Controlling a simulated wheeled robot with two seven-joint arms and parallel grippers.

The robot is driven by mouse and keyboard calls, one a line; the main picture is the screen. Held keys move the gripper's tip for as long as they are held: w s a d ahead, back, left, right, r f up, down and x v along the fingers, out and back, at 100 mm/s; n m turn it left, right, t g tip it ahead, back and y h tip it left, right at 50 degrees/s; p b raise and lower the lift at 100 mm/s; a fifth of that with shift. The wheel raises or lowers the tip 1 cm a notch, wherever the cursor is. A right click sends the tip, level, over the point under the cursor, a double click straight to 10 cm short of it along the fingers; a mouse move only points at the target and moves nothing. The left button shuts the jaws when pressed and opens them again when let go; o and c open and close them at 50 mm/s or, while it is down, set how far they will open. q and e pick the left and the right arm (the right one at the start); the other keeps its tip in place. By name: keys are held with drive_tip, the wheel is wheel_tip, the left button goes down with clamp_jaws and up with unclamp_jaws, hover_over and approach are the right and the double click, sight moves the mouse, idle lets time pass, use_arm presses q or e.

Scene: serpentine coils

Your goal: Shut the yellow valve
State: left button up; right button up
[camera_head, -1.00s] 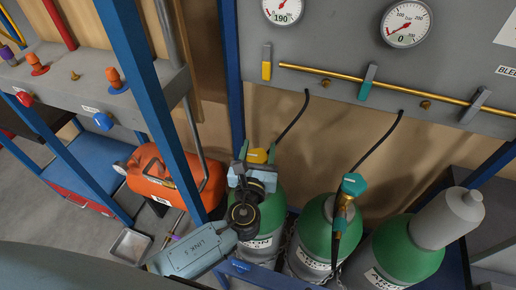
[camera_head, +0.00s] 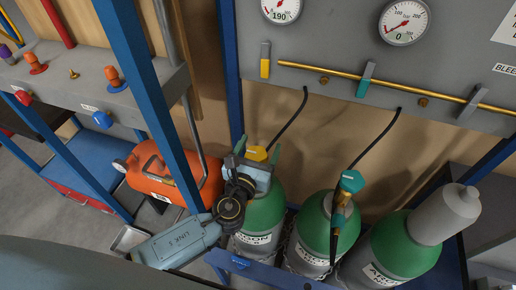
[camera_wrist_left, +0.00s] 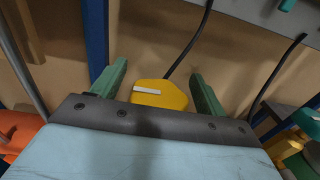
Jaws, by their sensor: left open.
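A yellow knob (camera_head: 255,154) sits on top of the leftmost green gas cylinder (camera_head: 262,212). In the left wrist view the yellow knob (camera_wrist_left: 160,94) has a pale stripe and lies between two green fingers. My left gripper (camera_head: 257,150) is open at the knob, one finger on each side. In the wrist view (camera_wrist_left: 158,72) gaps show between the knob and both fingers. The knob's lower part is hidden by the gripper body. A yellow lever (camera_head: 265,60) stands upright on the grey panel above. My right gripper is not in view.
A teal-topped cylinder (camera_head: 318,234) and a capped cylinder (camera_head: 400,248) stand to the right. Black hoses (camera_head: 288,124) drop from the panel (camera_head: 340,90). A blue post (camera_head: 228,75) and an orange canister (camera_head: 183,180) stand left of the gripper.

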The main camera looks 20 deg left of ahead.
use_arm(q)
drive_tip(key=s+b, duration=0.2)
drive_tip(key=s, duration=1.1)
drive_tip(key=shift+s+a, duration=0.2)
drive_tip(key=shift+a, duration=0.15)
drive_tip(key=shift+a, duration=0.1)
